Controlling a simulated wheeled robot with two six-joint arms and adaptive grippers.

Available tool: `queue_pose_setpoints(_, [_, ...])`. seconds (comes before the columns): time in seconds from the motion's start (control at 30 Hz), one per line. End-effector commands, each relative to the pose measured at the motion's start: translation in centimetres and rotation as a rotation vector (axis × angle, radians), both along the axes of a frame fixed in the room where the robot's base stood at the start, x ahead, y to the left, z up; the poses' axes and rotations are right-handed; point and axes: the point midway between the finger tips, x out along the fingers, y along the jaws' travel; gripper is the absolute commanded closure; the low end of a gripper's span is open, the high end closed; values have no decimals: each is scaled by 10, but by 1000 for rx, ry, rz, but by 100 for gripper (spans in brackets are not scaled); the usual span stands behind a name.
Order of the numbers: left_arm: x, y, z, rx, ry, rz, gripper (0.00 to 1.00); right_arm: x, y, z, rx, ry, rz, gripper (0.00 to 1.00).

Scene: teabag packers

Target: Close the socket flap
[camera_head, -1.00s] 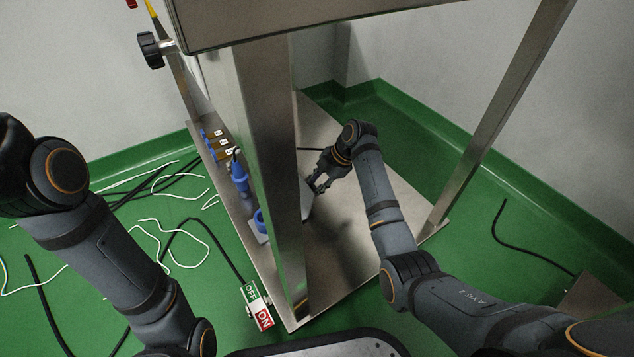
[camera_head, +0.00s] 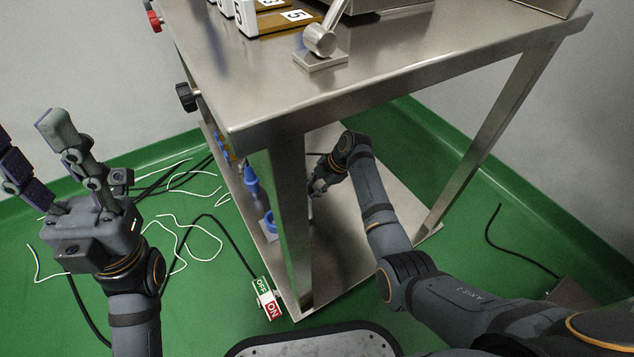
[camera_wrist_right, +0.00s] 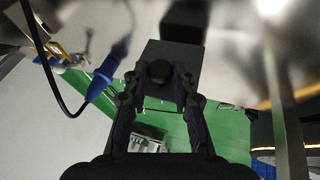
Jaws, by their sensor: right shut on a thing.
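My right gripper (camera_head: 318,185) is under the table, just right of the front table leg. In the right wrist view, my right gripper (camera_wrist_right: 160,82) is shut on a dark rounded part (camera_wrist_right: 160,70) in front of a dark box (camera_wrist_right: 172,52). I cannot tell whether that part is the socket flap. A blue plug (camera_head: 252,182) stands left of the leg, and it also shows in the right wrist view (camera_wrist_right: 102,84). A blue socket ring (camera_head: 270,222) lies nearer, partly hidden by the leg. My left gripper (camera_head: 52,165) is raised at the left, open and empty.
The steel table (camera_head: 400,65) and its front leg (camera_head: 290,225) stand close to my right arm. An OFF/ON switch sign (camera_head: 267,299) is at the lower shelf's front corner. Black and white cables (camera_head: 190,225) lie on the green floor at left.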

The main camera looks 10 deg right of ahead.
Motion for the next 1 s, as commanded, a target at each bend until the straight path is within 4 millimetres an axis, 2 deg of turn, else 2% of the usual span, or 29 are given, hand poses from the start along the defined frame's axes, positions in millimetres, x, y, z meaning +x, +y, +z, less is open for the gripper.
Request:
queue_pose_setpoints(0.03, [0,1,13,-4,-2,-2,60,-5,8,6,12,14,6,100])
queue_pose_setpoints(0.2, [-2,3,40,-17,-8,-11,60,-10,18,14,12,15,6,100])
queue_pose_setpoints(0.4, [-4,6,57,-26,-16,-23,60,-14,28,15,11,15,5,100])
queue_pose_setpoints(0.63, [-4,5,65,-22,-15,-32,60,-17,33,14,9,16,4,100])
queue_pose_setpoints(1.0, [-4,5,64,-22,-9,-34,60,-17,33,12,9,17,4,100])
